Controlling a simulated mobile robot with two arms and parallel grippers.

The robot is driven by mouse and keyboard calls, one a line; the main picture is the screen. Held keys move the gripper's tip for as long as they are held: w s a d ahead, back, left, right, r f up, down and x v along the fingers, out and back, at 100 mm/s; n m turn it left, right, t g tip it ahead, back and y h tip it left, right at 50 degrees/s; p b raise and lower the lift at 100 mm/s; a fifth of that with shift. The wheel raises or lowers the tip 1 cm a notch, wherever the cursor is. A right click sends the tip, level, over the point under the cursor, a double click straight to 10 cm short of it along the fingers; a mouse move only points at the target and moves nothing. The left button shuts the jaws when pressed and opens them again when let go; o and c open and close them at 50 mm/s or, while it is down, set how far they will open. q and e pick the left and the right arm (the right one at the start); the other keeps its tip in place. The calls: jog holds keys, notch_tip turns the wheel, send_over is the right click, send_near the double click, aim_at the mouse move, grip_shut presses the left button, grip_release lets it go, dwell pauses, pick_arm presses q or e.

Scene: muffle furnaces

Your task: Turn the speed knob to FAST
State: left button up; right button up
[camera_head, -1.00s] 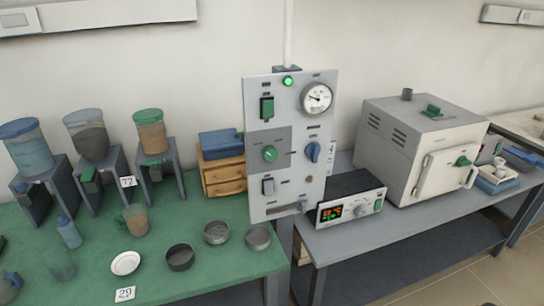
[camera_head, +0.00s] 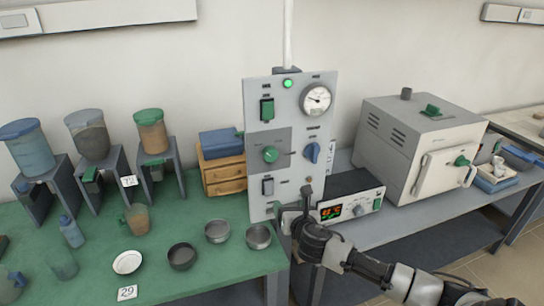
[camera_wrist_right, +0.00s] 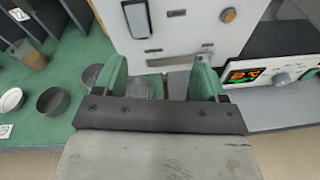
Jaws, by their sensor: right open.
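The upright grey control panel (camera_head: 290,105) stands between the two benches. It carries a round green knob (camera_head: 270,155) at middle left and a blue knob (camera_head: 312,152) at middle right; their labels are too small to read, so I cannot tell which is the speed knob. My right gripper (camera_head: 296,203) is at the panel's lower edge, below both knobs. My left gripper is out of view.
A controller box with a lit display (camera_head: 345,209) stands close right of my right gripper. The white furnace (camera_head: 415,145) is farther right. Metal bowls (camera_head: 258,236) and a white dish (camera_head: 127,262) sit on the green bench at left. The space before the knobs is clear.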

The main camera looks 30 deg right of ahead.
aim_at(272, 157)
notch_tip(272, 157, up, 11)
jog(key=a+n+t, duration=0.2)
jog(key=n+t, duration=0.1)
jog(key=n, duration=0.2)
jog(key=p+x, duration=0.2)
jog(key=x, duration=0.8)
jog(key=shift+w+f, duration=0.2)
jog(key=shift+w, duration=0.1)
jog(key=c, duration=0.9)
